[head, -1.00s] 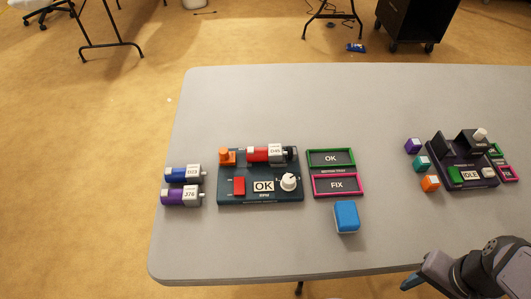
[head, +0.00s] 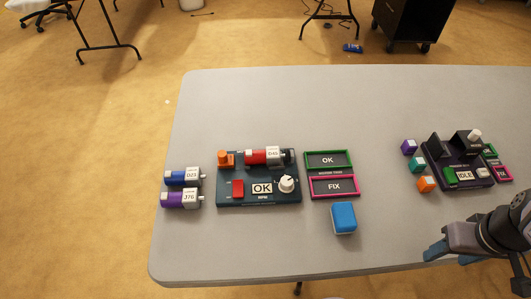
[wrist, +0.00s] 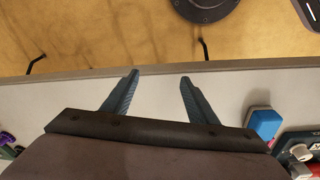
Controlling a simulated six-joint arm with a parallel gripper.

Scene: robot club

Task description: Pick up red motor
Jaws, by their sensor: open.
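The red motor (head: 257,157) lies on its side across the back of the dark test stand (head: 226,199), left of the table's middle in the head view. A white label on it seems to read D45. My gripper (head: 452,253) is at the lower right of the head view, over the table's front edge, well apart from the motor. In the wrist view my gripper (wrist: 157,85) has its two fingers spread with nothing between them.
A blue motor (head: 178,177) and a purple motor (head: 177,200) lie left of the stand. Right of it are a green OK tray (head: 310,164), a pink FIX tray (head: 313,195) and a blue block (head: 344,218). A second dark station (head: 437,162) with small cubes stands farther right. Bare table lies between.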

